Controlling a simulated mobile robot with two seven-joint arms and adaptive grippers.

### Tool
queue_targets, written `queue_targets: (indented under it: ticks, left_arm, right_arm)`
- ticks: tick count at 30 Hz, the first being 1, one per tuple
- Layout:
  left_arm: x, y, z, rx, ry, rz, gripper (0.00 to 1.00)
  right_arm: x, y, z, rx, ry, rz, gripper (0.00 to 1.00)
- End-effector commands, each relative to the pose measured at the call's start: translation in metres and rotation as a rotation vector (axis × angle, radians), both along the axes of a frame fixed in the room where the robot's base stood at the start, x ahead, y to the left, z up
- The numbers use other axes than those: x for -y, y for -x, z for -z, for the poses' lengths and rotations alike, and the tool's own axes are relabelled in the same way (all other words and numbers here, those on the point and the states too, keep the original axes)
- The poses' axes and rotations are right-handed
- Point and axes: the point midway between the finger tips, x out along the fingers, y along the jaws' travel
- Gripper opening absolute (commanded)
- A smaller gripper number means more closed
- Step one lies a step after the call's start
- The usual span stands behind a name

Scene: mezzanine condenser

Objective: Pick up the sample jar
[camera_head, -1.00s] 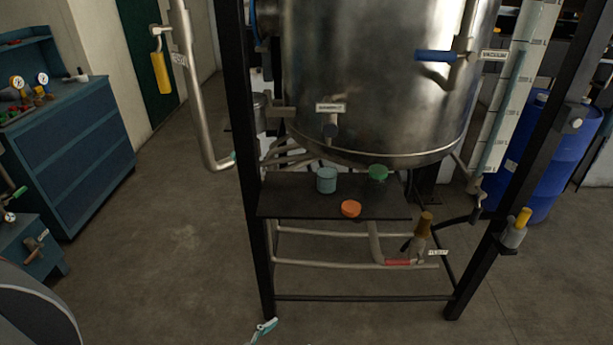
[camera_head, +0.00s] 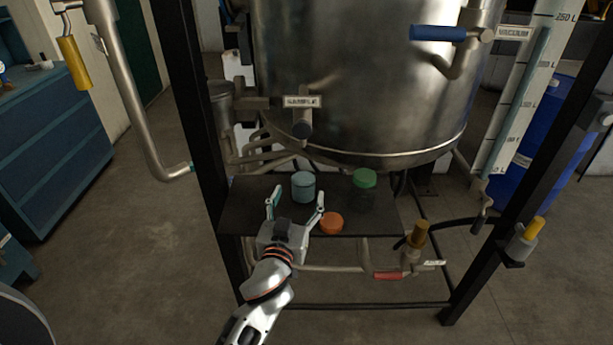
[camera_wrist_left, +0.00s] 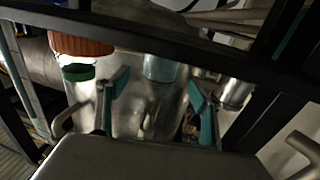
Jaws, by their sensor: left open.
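A pale blue jar (camera_head: 303,187) stands upright on a dark shelf (camera_head: 250,212) under the steel vessel. A green-lidded jar (camera_head: 364,179) with a see-through body stands to its right. A low orange lid or jar (camera_head: 331,223) is nearer the front edge. I cannot tell which is the sample jar. My left gripper (camera_head: 296,206) is open and empty at the front of the shelf, its fingers pointing towards the pale blue jar, apart from it. In the left wrist view the pale blue jar (camera_wrist_left: 160,68) shows beyond the gap between the fingers (camera_wrist_left: 156,98).
The steel vessel (camera_head: 370,90) hangs close above the shelf, with a small labelled valve (camera_head: 302,122) low at its front. Black frame posts stand left (camera_head: 190,120) and right (camera_head: 520,215). A capped brass-coloured valve (camera_head: 418,236) is at the shelf's right front.

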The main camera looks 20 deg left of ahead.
Motion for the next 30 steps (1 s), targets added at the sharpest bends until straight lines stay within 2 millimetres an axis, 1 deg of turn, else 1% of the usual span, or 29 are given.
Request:
queue_targets:
  ticks: [3, 8, 13, 18, 21, 27, 28, 29, 30]
  left_arm:
    - [-0.001, -0.012, 0.0, 0.001, -0.002, 0.0, 0.66]
    - [-0.003, -0.028, 0.002, 0.0, -0.004, 0.0, 0.66]
    - [-0.005, -0.051, 0.009, 0.0, -0.005, 0.0, 0.66]
    - [-0.006, -0.07, 0.009, 0.001, -0.003, 0.0, 0.66]
    - [-0.006, -0.074, 0.01, 0.0, -0.003, 0.0, 0.66]
    - [-0.006, -0.074, 0.01, -0.001, -0.002, 0.0, 0.66]
    - [-0.007, -0.074, 0.01, -0.001, -0.002, 0.0, 0.6]
    - [-0.007, -0.074, 0.01, -0.001, -0.002, 0.0, 0.53]
    - [-0.007, -0.074, 0.01, -0.001, -0.002, 0.0, 0.42]
  right_arm:
    - [0.001, 0.008, 0.005, -0.015, 0.003, -0.002, 0.4]
    - [0.002, 0.018, 0.014, -0.039, 0.008, -0.003, 0.4]
    - [0.002, 0.017, 0.015, -0.04, 0.009, -0.003, 0.4]
    - [0.002, 0.012, 0.009, -0.028, 0.007, -0.004, 0.4]
    - [0.001, 0.009, 0.006, -0.021, 0.006, -0.003, 0.4]
    - [0.001, 0.008, 0.003, -0.016, 0.004, -0.003, 0.4]
    - [0.001, 0.008, 0.003, -0.016, 0.004, -0.003, 0.4]
    - [0.001, 0.008, 0.003, -0.016, 0.004, -0.003, 0.4]
    - [0.001, 0.008, 0.003, -0.016, 0.004, -0.003, 0.4]
